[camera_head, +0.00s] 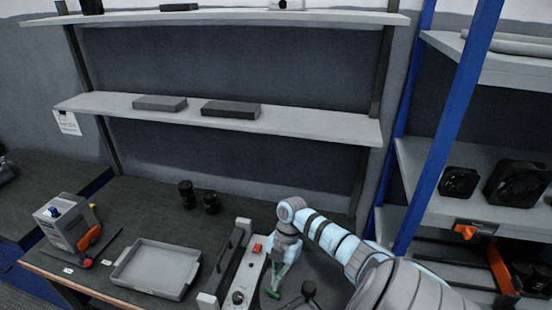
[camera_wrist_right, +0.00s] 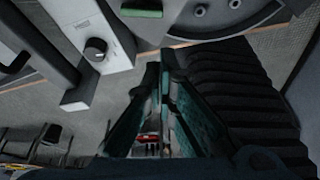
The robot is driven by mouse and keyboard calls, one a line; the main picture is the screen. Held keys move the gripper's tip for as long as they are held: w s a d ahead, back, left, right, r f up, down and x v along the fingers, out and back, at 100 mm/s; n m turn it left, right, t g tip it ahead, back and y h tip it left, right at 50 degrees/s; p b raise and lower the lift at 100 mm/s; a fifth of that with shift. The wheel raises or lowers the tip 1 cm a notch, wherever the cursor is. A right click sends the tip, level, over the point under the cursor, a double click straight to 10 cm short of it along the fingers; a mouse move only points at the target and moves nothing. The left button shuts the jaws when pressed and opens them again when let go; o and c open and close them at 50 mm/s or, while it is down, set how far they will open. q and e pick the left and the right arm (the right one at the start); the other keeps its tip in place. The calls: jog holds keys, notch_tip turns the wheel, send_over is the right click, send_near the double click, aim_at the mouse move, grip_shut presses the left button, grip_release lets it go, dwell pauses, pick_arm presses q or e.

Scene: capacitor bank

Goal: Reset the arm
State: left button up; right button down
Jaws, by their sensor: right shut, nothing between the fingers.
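My right arm (camera_head: 335,240) comes in from the lower right in the head view, bent over the front of the workbench. Its gripper (camera_head: 274,289) points down beside the white control box (camera_head: 249,272); it is shut and empty. In the right wrist view the two dark teal fingers (camera_wrist_right: 163,68) come together at their tips with nothing between them. The control box shows there too (camera_wrist_right: 100,42), with a black knob, apart from the fingers. My left arm and gripper are not in view.
A grey tray (camera_head: 157,268) and a grey device with an orange lever (camera_head: 68,225) stand on the bench to the left. Two black cylinders (camera_head: 198,197) stand behind. A dark round fixture (camera_head: 325,275) and a blue-posted rack (camera_head: 445,130) are at the right.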

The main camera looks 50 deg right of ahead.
jog(key=shift+d+r, duration=0.15)
jog(key=shift+r, duration=0.15)
dwell(0.4)
